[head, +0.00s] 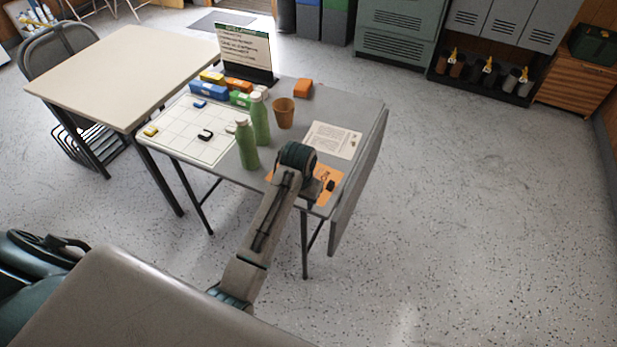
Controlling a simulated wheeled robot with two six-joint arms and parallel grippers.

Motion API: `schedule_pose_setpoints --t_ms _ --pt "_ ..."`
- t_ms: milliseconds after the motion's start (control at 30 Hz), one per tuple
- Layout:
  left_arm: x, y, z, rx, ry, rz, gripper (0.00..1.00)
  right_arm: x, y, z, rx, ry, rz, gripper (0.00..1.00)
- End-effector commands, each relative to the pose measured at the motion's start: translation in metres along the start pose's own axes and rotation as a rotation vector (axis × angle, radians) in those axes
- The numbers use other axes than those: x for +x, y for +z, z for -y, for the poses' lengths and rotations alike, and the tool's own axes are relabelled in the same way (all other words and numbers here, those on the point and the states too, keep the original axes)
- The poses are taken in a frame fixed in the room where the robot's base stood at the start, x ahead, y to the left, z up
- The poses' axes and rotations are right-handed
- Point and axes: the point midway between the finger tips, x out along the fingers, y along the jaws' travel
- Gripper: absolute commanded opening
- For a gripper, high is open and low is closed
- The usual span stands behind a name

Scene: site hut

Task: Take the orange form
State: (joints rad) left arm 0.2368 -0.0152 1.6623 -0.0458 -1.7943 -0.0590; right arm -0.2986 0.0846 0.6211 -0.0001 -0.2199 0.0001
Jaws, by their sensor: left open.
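The orange form (322,172) lies flat near the front right corner of the grey folding table (362,122). My left arm crosses over it and hides much of its middle. My left gripper (329,186) is small and dark in the head view, open, above the right part of the form. I cannot tell whether its fingers touch the paper. My right gripper is not in view.
A white printed sheet (333,140) lies just behind the form. Two green bottles (249,146) stand left of my arm. A beige table (120,70) stands left.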

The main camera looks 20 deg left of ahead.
Motion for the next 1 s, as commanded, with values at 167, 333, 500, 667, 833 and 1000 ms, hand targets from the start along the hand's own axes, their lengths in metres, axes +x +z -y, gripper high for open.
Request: schedule_pose_setpoints --t_ms 167,333,500,667,833,1000 --pt "-0.015 -0.032 -0.006 0.010 0.010 0.021 0.42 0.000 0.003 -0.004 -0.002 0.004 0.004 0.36" --pt "-0.029 -0.065 -0.015 0.023 0.021 0.045 0.42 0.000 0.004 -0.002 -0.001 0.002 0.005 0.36" --pt "-0.048 -0.100 -0.024 0.041 0.030 0.071 0.42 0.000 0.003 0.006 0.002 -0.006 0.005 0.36" --pt "-0.065 -0.125 -0.032 0.058 0.037 0.094 0.42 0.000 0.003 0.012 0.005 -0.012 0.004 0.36" --pt "-0.056 -0.129 -0.035 0.064 0.038 0.107 0.42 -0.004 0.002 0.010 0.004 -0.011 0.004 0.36" --pt "-0.029 -0.126 -0.036 0.063 0.038 0.106 0.42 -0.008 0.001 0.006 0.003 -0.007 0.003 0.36"
